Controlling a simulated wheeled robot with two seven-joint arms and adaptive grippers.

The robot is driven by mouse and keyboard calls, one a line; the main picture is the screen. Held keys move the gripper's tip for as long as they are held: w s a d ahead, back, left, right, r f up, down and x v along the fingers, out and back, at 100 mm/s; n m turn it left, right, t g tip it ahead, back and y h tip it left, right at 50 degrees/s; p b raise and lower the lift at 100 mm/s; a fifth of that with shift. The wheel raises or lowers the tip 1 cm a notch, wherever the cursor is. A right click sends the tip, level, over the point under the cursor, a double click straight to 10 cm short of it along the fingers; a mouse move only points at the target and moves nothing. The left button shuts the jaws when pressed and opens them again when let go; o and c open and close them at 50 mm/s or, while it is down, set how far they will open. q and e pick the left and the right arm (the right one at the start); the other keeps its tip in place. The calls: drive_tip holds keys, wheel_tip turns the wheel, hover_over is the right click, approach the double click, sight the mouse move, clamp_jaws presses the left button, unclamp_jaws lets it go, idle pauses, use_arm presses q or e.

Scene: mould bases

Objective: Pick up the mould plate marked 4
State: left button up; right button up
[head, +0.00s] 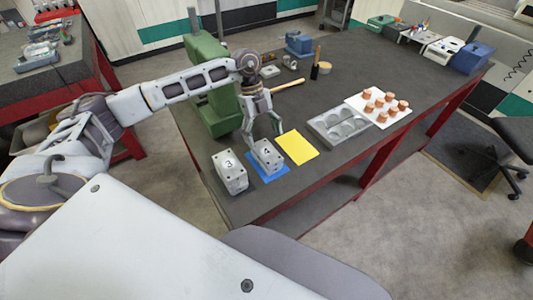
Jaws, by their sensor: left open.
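A grey metal mould plate (268,159) with a dark mark on a white spot on top, which looks like a 4, stands on a blue sheet (282,174) near the table's front edge. A similar grey block (230,175) marked 3 stands just left of it. My left gripper (263,142) points down from above, its fingers spread open at the back of the plate marked 4. I cannot tell whether the fingers touch it. My right gripper is not in view.
A yellow sheet (297,147) lies flat right of the plate. Further right are a grey tray with round hollows (317,127) and a white sheet (398,117) with several copper pieces. A green machine (207,75) stands behind, near my left arm. The table's front edge is close.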

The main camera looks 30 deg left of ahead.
sight(266, 151)
use_arm(q)
drive_tip(key=shift+f, duration=0.1)
drive_tip(key=shift+s+d+f+p, duration=0.2)
drive_tip(key=shift+s+d+f, duration=0.1)
drive_tip(key=shift+f, duration=0.25)
drive_tip(key=shift+s+d+f+p, duration=0.2)
drive_tip(key=shift+s+d+f, duration=0.05)
drive_tip(key=shift+f, duration=0.25)
drive_tip(key=shift+s+d+f+p, duration=0.2)
drive_tip(key=shift+s+d+f, duration=0.1)
drive_tip(key=shift+f, duration=0.25)
drive_tip(key=shift+s+d+f, duration=0.1)
drive_tip(key=shift+f, duration=0.5)
drive_tip(key=shift+c, duration=0.2)
drive_tip(key=shift+r, duration=0.1)
drive_tip(key=c, duration=1.5)
